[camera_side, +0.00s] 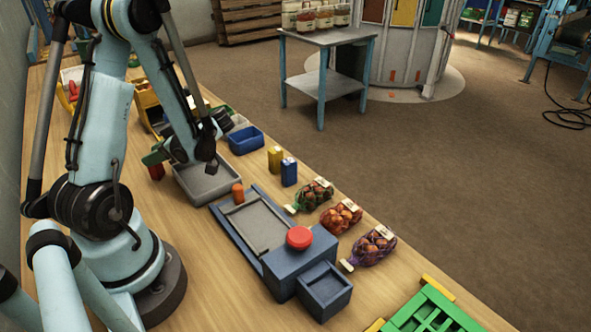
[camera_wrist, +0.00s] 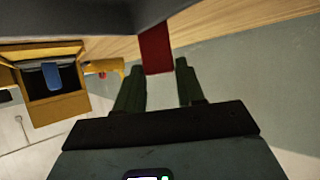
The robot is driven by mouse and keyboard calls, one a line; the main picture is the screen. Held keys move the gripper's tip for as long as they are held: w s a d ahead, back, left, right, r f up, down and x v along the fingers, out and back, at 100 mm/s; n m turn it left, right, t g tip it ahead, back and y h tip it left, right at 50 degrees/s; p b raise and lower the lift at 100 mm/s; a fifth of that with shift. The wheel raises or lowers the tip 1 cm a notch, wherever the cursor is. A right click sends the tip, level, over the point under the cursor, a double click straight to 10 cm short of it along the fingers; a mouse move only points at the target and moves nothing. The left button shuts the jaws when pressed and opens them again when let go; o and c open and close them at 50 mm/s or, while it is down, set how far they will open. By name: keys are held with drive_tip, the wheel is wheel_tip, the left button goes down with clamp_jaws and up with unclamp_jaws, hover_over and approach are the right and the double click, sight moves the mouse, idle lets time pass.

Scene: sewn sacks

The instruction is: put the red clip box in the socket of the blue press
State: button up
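The red clip box (camera_side: 157,172) hangs just below my gripper (camera_side: 150,160) in the side view, left of the grey tray. In the wrist view the red box (camera_wrist: 155,50) fills the gap between the dark green fingertips of my gripper (camera_wrist: 159,68), which close on its end. The blue press (camera_side: 290,268) stands on the bench, with a red round button, a grey flat bed and an orange knob. An open square socket (camera_side: 326,287) is at its front right and looks empty. My gripper is well apart from the press.
A grey tray (camera_side: 182,181) lies between gripper and press. A blue bin (camera_side: 245,139), yellow box (camera_side: 275,158) and blue box (camera_side: 289,171) stand behind. Netted sacks (camera_side: 341,216) line the bench edge. A green crate (camera_side: 433,312) is at front right. A yellow bin (camera_wrist: 52,103) shows in the wrist view.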

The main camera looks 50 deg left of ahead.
drive_tip(key=o, duration=0.3)
drive_tip(key=w+d+r+m+t+h, duration=0.1)
drive_tip(key=w+d+r+m+t, duration=0.1)
drive_tip(key=w+d+m+t, duration=0.2)
drive_tip(key=w+d+r+m+t+h, duration=0.2)
drive_tip(key=w+d+m+t, duration=0.2)
drive_tip(key=d+m, duration=0.5)
drive_tip(key=w+d+r+m+t+h, duration=0.2)
drive_tip(key=w+d+m+t, duration=0.2)
drive_tip(key=w+d+m, duration=0.2)
drive_tip(key=shift+w+d+r+m, duration=0.2)
drive_tip(key=shift+d+m, duration=0.2)
drive_tip(key=shift+m, duration=0.15)
drive_tip(key=shift+w+d+r+m, duration=0.1)
drive_tip(key=shift+d+r+m, duration=0.1)
drive_tip(key=shift+d+m, duration=0.25)
drive_tip(key=shift+o, duration=0.6)
drive_tip(key=d+r+m+t+h, duration=0.2)
drive_tip(key=d+m+t+h, duration=0.1)
drive_tip(key=d+m, duration=0.3)
drive_tip(key=shift+w+d+r+t+h, duration=0.3)
drive_tip(key=shift+d+r+t, duration=0.1)
drive_tip(key=shift+d, duration=0.2)
